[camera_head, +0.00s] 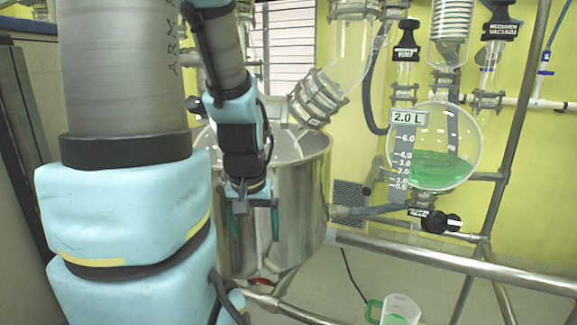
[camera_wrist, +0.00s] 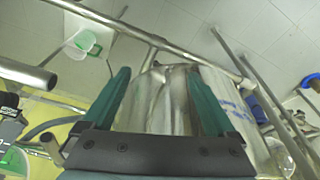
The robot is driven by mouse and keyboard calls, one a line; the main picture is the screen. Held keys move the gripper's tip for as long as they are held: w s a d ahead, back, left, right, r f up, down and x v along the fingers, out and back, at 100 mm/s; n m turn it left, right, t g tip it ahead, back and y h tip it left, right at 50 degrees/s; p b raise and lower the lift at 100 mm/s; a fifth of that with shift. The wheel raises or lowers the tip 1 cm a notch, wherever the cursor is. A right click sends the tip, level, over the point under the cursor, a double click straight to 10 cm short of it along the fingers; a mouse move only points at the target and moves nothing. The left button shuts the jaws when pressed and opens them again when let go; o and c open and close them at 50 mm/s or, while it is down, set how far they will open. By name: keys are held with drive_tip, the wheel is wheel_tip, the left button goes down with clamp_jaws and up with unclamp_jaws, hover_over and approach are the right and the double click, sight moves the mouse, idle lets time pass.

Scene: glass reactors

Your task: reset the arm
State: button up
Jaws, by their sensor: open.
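My gripper (camera_head: 254,222) hangs in front of the steel vessel (camera_head: 304,190) in the head view, fingers pointing down. In the wrist view its two green fingers (camera_wrist: 160,98) stand wide apart with nothing between them. The steel vessel also shows behind and between the fingers in the wrist view (camera_wrist: 165,100). My arm covers the left part of the vessel in the head view. Whether the fingers touch the vessel cannot be told.
A round glass flask (camera_head: 440,165) with green liquid and a 2.0 L label hangs at the right. A black valve knob (camera_head: 440,222) sits below it. A metal rail (camera_head: 450,262) crosses the lower right. A beaker (camera_head: 399,308) with a green handle stands on the floor.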

wheel_tip(320, 180, down, 15)
drive_tip(key=s+g+b, duration=0.1)
drive_tip(key=b, duration=1.2)
drive_tip(key=shift+s+b, duration=0.3)
drive_tip(key=shift+s, duration=0.05)
